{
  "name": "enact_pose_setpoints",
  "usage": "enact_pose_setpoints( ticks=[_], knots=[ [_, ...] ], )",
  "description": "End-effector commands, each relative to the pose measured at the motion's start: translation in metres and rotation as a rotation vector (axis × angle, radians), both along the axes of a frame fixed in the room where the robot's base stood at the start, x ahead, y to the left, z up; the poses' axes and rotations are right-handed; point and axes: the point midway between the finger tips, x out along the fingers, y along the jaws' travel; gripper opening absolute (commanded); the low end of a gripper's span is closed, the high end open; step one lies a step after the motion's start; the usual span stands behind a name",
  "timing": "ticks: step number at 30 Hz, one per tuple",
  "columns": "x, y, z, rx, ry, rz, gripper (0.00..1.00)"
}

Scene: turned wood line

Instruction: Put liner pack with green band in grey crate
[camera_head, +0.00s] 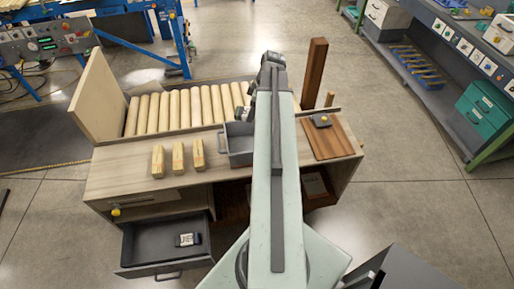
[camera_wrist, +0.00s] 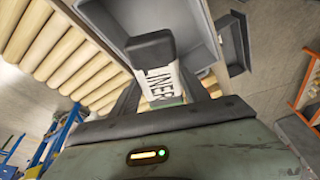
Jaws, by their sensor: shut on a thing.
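My gripper (camera_wrist: 166,88) is shut on a white liner pack (camera_wrist: 158,78) with a dark end and "LINER" lettering in the wrist view. A little green shows at its lower end, between the fingers. The grey crate (camera_head: 241,159) stands on the workbench just left of my arm in the head view. In the wrist view the open crate (camera_wrist: 207,38) lies beyond the pack, which appears held above it; the exact gap cannot be told. In the head view my arm hides most of the gripper and part of the crate.
An open drawer (camera_head: 135,249) below the bench's left side holds another small pack (camera_head: 188,240). Several wooden blocks (camera_head: 178,158) stand left of the crate. Wooden rollers (camera_head: 168,110) lie behind. A brown board (camera_head: 326,141) with a dark object lies right; a brown post (camera_head: 314,75) stands behind.

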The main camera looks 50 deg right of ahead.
Motion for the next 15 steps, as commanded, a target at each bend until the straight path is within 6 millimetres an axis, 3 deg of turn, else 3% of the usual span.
enact_pose_setpoints(
  ticks=[3, 6, 11, 15],
  knots=[
    [0.006, 0.026, 0.001, 0.0, -0.001, 0.237, 0.05],
    [0.007, 0.036, 0.001, -0.001, -0.001, 0.338, 0.05],
    [0.007, 0.038, -0.001, -0.002, -0.002, 0.365, 0.05],
    [0.006, 0.037, -0.02, -0.002, -0.001, 0.363, 0.05]
  ],
)
